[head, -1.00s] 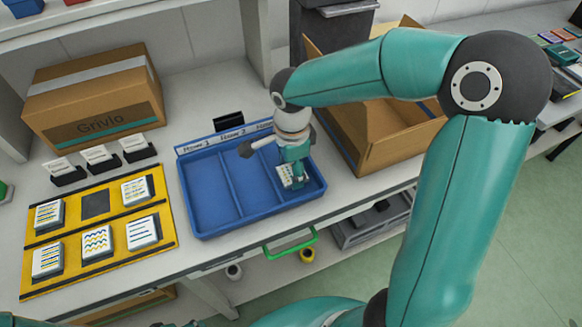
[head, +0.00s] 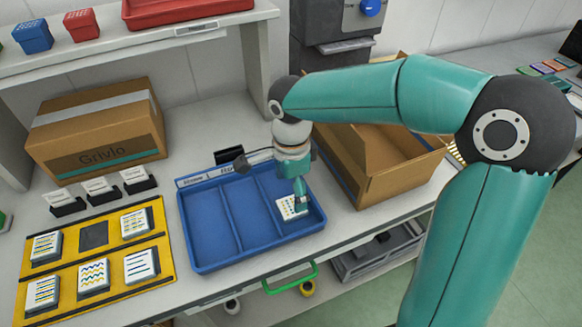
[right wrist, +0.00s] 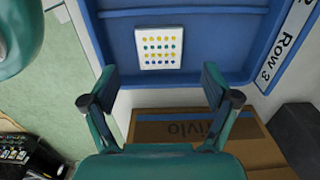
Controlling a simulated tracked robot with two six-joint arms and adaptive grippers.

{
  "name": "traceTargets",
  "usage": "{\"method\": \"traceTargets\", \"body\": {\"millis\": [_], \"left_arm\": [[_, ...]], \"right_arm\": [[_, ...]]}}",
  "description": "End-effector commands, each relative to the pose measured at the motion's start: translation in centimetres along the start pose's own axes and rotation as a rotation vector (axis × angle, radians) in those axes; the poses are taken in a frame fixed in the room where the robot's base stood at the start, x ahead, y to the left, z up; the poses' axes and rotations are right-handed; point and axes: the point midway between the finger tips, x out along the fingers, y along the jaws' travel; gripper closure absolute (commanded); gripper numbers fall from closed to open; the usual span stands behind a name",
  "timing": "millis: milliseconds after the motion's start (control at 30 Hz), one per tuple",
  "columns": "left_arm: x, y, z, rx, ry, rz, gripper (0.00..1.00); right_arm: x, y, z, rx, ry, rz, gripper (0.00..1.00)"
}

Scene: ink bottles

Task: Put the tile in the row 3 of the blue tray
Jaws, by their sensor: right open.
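The white tile (head: 288,208) with rows of coloured dots lies flat in the right-hand compartment of the blue tray (head: 225,262). In the right wrist view the tile (right wrist: 160,47) shows whole, with yellow, teal and dark blue dots. A label (right wrist: 279,47) reading "Row 3" is on the tray rim beside that compartment. My right gripper (right wrist: 158,85) is open, and its two fingers are spread apart from the tile with nothing between them. In the head view the right gripper (head: 300,198) is just over the tile and covers part of its edge. My left gripper is out of view.
A yellow board (head: 165,262) with several patterned tiles and one dark empty spot lies left of the tray. An open cardboard box (head: 395,180) stands close on the tray's right. A closed box (head: 95,135) stands at the back left. A green handle (head: 290,281) is below the table edge.

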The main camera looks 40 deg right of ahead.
Motion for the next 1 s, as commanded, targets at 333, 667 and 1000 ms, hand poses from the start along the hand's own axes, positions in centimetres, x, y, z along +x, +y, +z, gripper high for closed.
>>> {"method": "traceTargets", "body": {"millis": [333, 667, 1000], "left_arm": [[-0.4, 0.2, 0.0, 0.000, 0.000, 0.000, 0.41], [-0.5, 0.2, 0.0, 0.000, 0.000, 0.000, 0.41], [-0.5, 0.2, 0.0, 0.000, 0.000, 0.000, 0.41]], "right_arm": [[-6.0, 0.0, 0.0, 0.000, -0.001, -0.001, 0.13], [-6.8, 0.1, 0.0, -0.001, -0.001, 0.001, 0.13], [-6.7, 0.0, 0.0, 0.000, 0.000, 0.001, 0.13]]}}
